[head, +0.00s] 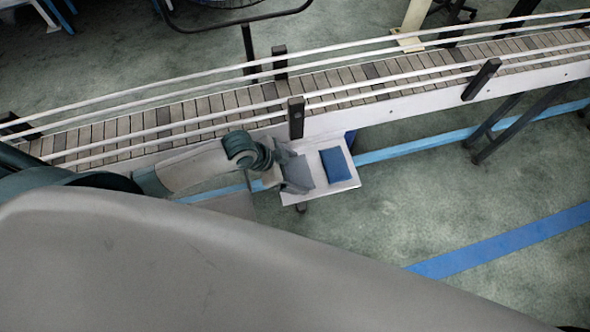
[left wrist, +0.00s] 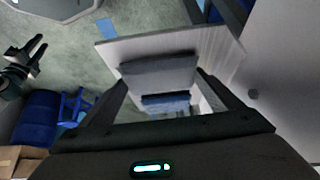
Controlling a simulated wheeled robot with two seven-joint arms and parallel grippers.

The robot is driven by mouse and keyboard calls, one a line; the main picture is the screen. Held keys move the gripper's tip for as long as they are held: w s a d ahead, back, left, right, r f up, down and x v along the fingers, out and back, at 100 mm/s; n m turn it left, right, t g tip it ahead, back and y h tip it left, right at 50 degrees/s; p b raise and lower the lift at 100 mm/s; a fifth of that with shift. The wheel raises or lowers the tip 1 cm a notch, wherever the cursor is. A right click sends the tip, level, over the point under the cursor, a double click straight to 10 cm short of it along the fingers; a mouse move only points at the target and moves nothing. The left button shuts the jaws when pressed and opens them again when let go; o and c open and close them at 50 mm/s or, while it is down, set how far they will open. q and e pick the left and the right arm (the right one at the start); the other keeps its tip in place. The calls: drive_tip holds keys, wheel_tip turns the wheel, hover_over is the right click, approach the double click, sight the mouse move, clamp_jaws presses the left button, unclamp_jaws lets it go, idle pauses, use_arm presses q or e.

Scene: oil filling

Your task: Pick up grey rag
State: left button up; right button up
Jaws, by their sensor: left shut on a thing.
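The grey rag (head: 298,174) is at the left part of a small white shelf (head: 318,190) beside the conveyor in the head view. My left gripper (head: 279,168) is at the rag's left side and is shut on it. In the left wrist view the grey rag (left wrist: 160,72) spans the gap between the two dark fingers, in front of the white shelf (left wrist: 220,48). Whether the rag is clear of the shelf is hard to tell. A dark two-pronged gripper (left wrist: 38,48), seemingly my right one, shows at the left of that view; its opening is unclear.
A blue rag (head: 337,165) lies on the shelf just right of the grey one; a blue patch (left wrist: 166,101) shows beyond the grey rag. The slatted conveyor (head: 228,104) with white rails and black posts (head: 296,118) runs close behind.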

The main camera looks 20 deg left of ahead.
sight(296, 178)
use_arm(q)
drive_tip(key=shift+s+d, duration=0.1)
drive_tip(key=shift+s, duration=0.05)
drive_tip(key=shift+r+b, duration=0.35)
drive_tip(key=shift+b, duration=0.05)
drive_tip(key=r, duration=0.2)
drive_tip(key=r+b, duration=0.1)
drive_tip(key=s+r+b, duration=0.1)
drive_tip(key=r, duration=0.1)
drive_tip(key=shift+d+r, duration=0.3)
drive_tip(key=shift+r, duration=0.05)
drive_tip(key=s+d+b, duration=0.4)
drive_tip(key=s+d, duration=0.6)
drive_tip(key=s, duration=0.5)
drive_tip(key=shift+d+r+b, duration=0.15)
drive_tip(key=shift+b, duration=0.2)
drive_tip(key=o, duration=0.4)
drive_tip(key=c, duration=0.3)
